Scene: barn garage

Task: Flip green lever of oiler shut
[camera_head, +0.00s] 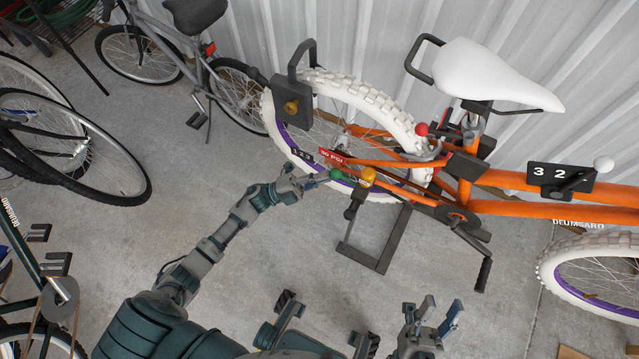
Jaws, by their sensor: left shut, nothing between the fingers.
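The orange bike (500,206) stands at the right with a white knobbly rear wheel (365,92). A small green part (336,174), which looks like the lever's end, shows beside the lower part of that wheel. A yellow-orange piece (367,177) on a dark body, possibly the oiler, is just right of it. My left gripper (322,179) is shut and empty, its tips right at the green part's left side. I cannot tell whether they touch. My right gripper (440,312) is open and empty at the bottom, well away from the bike.
A red "30 PSI" tag (333,156) and a dark box with a handle (292,101) are near the wheel. A black stand (374,258) is below. A white saddle (496,75) is above. Other bikes stand at the left. The concrete floor between is clear.

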